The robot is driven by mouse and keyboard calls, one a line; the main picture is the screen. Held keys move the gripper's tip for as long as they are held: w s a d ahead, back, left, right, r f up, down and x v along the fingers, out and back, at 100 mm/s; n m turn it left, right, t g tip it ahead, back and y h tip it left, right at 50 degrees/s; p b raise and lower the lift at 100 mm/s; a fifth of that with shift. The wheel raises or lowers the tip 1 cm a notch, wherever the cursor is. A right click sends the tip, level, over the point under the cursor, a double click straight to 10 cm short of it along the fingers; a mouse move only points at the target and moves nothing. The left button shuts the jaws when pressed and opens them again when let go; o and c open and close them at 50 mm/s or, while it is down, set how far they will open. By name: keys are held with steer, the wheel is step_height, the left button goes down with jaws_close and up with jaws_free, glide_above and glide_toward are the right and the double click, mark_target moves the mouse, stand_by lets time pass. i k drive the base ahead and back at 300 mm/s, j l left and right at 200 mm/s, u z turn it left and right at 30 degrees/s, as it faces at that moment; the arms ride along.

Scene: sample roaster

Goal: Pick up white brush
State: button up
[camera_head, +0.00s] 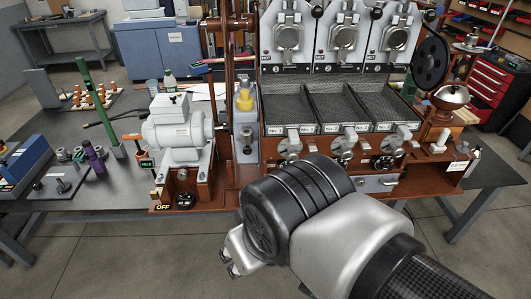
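I cannot make out a white brush with certainty. A small white upright piece (440,140) stands on the right end of the roaster's brown base, but it is too small to tell what it is. My arm reaches in from the lower right, and my gripper (229,262) is at its left end, in front of the bench's front edge. The gripper is seen partly from behind, so its opening and anything between its fingers cannot be told. My arm covers part of the roaster's lower front.
The sample roaster (345,88) with three dark trays fills the bench's middle and right. A white motor (180,133) stands left of it. A purple bottle (94,157), green post (96,105) and blue box (24,160) are farther left. Bare dark tabletop (125,190) shows at front left.

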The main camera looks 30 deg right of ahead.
mark_target(439, 147)
steer(key=z, duration=2.4)
